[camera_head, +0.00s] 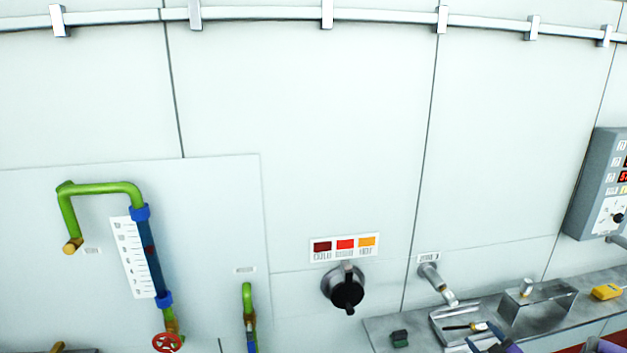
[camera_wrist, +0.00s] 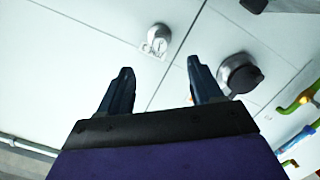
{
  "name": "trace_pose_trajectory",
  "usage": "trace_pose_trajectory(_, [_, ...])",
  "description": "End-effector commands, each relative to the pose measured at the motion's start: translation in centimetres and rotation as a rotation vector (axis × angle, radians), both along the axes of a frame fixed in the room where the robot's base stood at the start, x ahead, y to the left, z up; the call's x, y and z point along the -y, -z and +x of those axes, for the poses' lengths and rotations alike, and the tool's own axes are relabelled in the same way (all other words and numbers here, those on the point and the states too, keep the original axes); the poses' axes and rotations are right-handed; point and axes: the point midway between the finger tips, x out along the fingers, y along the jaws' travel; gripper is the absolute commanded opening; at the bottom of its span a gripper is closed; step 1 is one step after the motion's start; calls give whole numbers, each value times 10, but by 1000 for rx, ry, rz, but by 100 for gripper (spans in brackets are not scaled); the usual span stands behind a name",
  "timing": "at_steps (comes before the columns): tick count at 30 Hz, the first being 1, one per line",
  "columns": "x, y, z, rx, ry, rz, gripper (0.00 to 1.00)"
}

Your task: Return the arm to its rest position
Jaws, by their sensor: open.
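My gripper (camera_wrist: 160,68) is open in the wrist view, with its two dark fingers apart and nothing between them. Its purple body fills the bottom of that view. In the head view, dark blue finger-like parts (camera_head: 495,338) and a bit of purple show at the lower right edge, in front of the metal bench. Most of my arm is out of that view.
A spout (camera_head: 436,283), a black knob (camera_head: 347,289), a grey control box (camera_head: 594,185) and green piping (camera_head: 105,188) stick out from the wall.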

Motion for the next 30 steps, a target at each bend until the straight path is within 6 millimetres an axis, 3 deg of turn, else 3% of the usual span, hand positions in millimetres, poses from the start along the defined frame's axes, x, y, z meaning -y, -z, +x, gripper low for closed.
trace_pose_trajectory(6, [-13, -28, 19, -236, 116, -54, 65])
trace_pose_trajectory(14, [-40, -66, 4, -478, 298, -43, 65])
trace_pose_trajectory(23, [-109, -105, -58, -730, 489, 67, 65])
trace_pose_trajectory(30, [-188, -125, -137, -944, 590, 196, 65])
